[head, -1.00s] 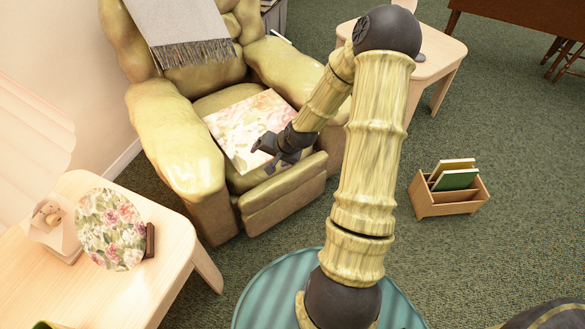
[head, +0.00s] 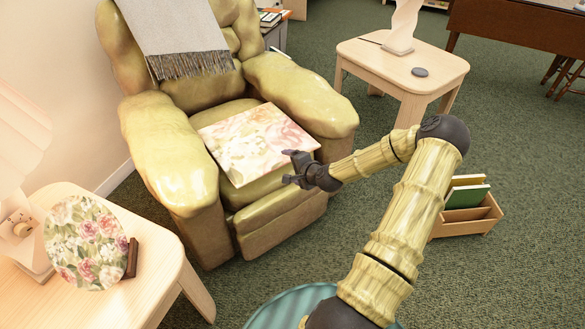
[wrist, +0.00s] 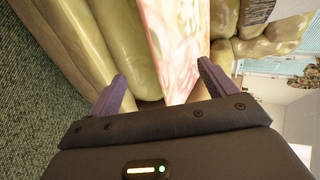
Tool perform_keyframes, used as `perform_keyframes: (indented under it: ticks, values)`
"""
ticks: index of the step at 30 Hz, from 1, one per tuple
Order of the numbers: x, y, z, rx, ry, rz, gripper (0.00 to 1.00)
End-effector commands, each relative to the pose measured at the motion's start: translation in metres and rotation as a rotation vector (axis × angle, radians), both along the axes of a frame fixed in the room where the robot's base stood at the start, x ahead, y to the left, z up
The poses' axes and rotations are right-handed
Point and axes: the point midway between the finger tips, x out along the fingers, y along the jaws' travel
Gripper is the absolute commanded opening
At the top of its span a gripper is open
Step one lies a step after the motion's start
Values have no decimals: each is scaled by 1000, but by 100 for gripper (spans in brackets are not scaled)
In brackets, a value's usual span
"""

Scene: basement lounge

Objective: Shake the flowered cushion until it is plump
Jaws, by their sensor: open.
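The flowered cushion (head: 257,143) lies flat on the seat of the green armchair (head: 170,165). It is a square pad with pink and cream flowers. My gripper (head: 288,168) is at the cushion's front right corner, over the front of the seat. In the wrist view, my gripper (wrist: 160,88) is open, with its two fingers spread. The cushion (wrist: 175,45) shows beyond and between the fingers there, edge towards me. I cannot tell whether a finger touches it. No part of the cushion is gripped.
A flowered round plaque (head: 86,243) stands on a pale side table (head: 165,262) at left. A grey throw (head: 180,38) hangs over the chair back. Another pale table (head: 440,62) stands at back right, and a wooden book rack (head: 470,218) is on the floor.

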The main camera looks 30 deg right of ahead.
Motion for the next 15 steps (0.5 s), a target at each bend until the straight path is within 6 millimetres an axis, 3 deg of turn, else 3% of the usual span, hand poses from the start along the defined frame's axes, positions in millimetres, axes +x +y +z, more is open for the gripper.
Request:
perform_keyframes:
  ticks: [15]
  values:
    - [43, 6, -30, 0, 0, 1, 84]
